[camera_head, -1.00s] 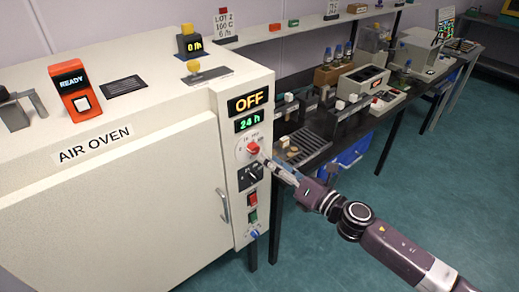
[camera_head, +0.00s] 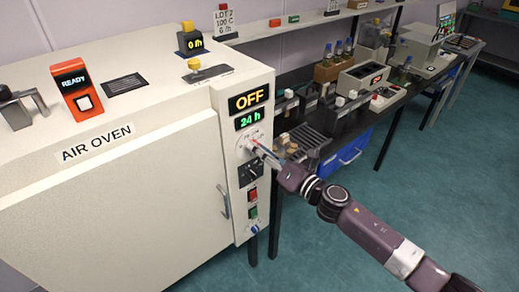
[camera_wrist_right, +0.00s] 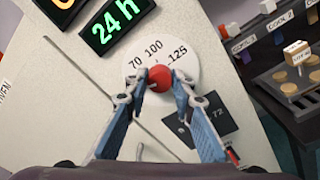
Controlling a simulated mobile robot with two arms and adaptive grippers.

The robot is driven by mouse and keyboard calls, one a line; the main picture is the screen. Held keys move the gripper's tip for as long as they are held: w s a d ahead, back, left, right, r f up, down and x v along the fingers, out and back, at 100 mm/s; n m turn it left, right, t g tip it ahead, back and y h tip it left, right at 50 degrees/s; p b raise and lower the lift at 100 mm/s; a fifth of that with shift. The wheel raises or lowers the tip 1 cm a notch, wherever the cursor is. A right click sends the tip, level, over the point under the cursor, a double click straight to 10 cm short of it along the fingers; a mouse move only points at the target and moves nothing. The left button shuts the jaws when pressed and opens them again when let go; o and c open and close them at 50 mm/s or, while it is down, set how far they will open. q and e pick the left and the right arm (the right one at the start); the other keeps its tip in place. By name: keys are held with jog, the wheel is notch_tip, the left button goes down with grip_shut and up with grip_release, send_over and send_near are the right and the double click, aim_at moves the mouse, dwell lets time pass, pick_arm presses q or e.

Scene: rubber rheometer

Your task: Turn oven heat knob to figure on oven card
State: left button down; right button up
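The white air oven (camera_head: 110,190) has a red heat knob (camera_wrist_right: 160,78) on a white dial (camera_wrist_right: 192,62) marked 70, 100 and 125. My right gripper (camera_wrist_right: 160,76) has its two blue-grey fingers on opposite sides of the knob, and the tips look closed against it. In the head view the right gripper (camera_head: 258,147) hides most of the knob. The knob's pointer is not clear. My left gripper is not in view.
Above the dial are an OFF display (camera_head: 249,98) and a green 24 h display (camera_head: 249,119). Below it are a black switch plate (camera_head: 250,172), red and green buttons and a blue knob (camera_head: 254,230). The door handle (camera_head: 224,202) is left of these. A crowded bench stands to the right.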

grip_shut()
jog(key=shift+m, duration=0.3)
jog(key=shift+f+m+t+h+p, duration=0.15)
jog(key=shift+m+p, duration=0.4)
jog(key=shift+m, duration=2.75)
jog(key=shift+m+t+h+p, duration=0.1)
jog(key=shift+m+t+p, duration=0.35)
jog(key=shift+m, duration=2.85)
jog(key=shift+f+m+h+p, duration=0.1)
jog(key=shift+m+p, duration=0.6)
jog(key=shift+m, duration=2.6)
